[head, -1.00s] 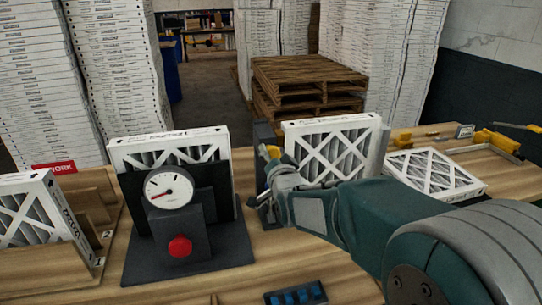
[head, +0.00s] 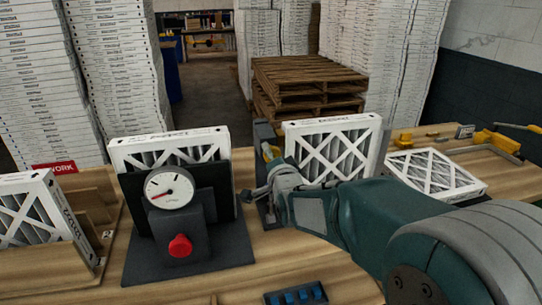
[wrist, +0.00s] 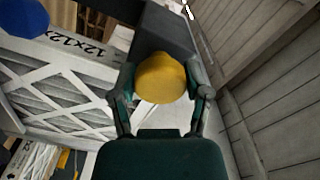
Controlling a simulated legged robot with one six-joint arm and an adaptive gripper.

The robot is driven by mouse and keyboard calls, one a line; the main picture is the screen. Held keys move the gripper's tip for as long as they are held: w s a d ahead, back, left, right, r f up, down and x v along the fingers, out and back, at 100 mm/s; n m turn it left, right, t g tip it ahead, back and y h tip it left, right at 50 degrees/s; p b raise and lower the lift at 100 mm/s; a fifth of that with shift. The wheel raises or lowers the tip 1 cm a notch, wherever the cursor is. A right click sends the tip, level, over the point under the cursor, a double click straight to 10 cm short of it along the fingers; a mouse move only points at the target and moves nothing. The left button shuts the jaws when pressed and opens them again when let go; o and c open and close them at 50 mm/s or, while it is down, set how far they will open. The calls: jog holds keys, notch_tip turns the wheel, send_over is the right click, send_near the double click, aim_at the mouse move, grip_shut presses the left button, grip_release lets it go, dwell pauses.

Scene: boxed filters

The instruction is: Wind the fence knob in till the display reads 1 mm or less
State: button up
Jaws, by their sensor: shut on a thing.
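The yellow knob (wrist: 161,78) sits between the two fingers of my gripper (wrist: 164,87) in the wrist view, at the end of a dark grey block (wrist: 162,30). My gripper is shut on it. I cannot make out a display with a readable number in either view.
A black gauge stand with a white dial (head: 170,188) and red button (head: 180,245) stands left of my gripper, with a filter behind it. Another filter (head: 434,174) lies at right.

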jog(key=o, duration=1.2)
jog(key=shift+w, duration=0.1)
jog(key=shift+c, duration=0.2)
jog(key=v, duration=1.2)
jog(key=s+d+f+n+g+h, duration=0.2)
jog(key=s+d+g, duration=0.4)
jog(key=s, duration=0.5)
jog(key=s+d+f+n+g+h, duration=0.3)
jog(key=s+d+n+g, duration=0.2)
jog(key=s, duration=0.7)
jog(key=d+n, duration=0.1)
jog(key=d, duration=0.1)
jog(key=shift+d+f+n+g, duration=0.4)
